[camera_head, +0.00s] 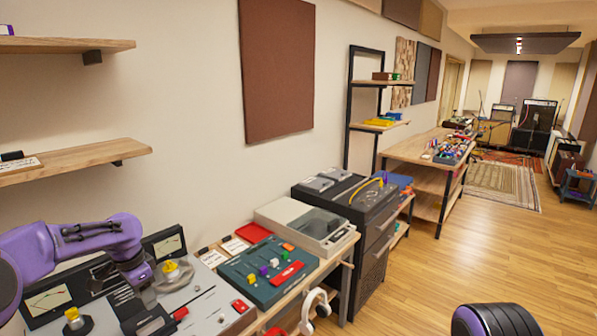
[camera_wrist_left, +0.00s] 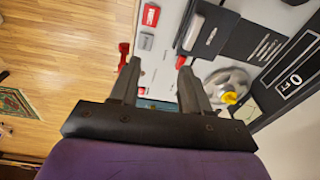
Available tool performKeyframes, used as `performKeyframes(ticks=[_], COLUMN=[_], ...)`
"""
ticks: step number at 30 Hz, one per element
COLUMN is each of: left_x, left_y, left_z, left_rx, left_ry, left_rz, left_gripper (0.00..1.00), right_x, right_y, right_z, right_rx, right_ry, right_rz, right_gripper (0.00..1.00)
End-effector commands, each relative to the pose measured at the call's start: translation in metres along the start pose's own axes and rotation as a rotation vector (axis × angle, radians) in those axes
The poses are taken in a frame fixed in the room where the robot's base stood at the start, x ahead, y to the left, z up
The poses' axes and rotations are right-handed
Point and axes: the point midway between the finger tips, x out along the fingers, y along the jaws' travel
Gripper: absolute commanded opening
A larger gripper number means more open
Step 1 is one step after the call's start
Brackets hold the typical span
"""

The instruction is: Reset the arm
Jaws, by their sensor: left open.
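My left arm (camera_head: 75,242) is purple and comes in from the left over a grey console with meters. My left gripper (camera_wrist_left: 158,68) is open, and nothing shows between its two dark fingers in the left wrist view. In the head view the gripper is small and partly hard to make out against the console.
A yellow-topped knob (camera_head: 171,267) stands on the console near my left arm. A dark green panel with coloured blocks (camera_head: 268,272) and a lidded grey box (camera_head: 305,226) sit to its right. Wooden shelves (camera_head: 70,162) jut out above the arm. Open wooden floor (camera_head: 440,265) lies to the right.

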Motion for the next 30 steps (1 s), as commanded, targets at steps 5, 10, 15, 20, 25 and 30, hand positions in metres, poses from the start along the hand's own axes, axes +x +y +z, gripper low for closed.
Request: performKeyframes(ticks=[5,10,15,20,25,30], left_x=[0.006,0.020,0.049,0.114,0.217,0.285], left_y=[-0.004,-0.003,0.009,0.042,0.114,0.197], left_z=[-0.016,-0.033,-0.048,-0.043,0.022,0.135], left_rx=[-0.100,-0.233,-0.415,-0.658,-0.996,-1.222], left_ry=[0.093,0.207,0.341,0.466,0.556,0.535], left_rz=[-0.037,-0.066,-0.090,-0.106,-0.159,-0.260], left_gripper=[0.47,0.47,0.47,0.47,0.47,0.47], right_x=[0.000,0.000,0.003,0.013,0.037,0.063], right_y=[0.000,0.000,0.000,-0.001,-0.004,-0.006], right_z=[0.000,0.000,0.001,0.005,0.015,0.026], right_rx=[0.000,0.000,0.000,0.000,0.000,0.000], right_ry=[0.001,0.001,0.000,0.000,0.001,0.000], right_rz=[0.000,0.000,0.000,0.000,0.000,0.000], right_gripper=[0.43,0.43,0.43,0.43,0.43,0.43])
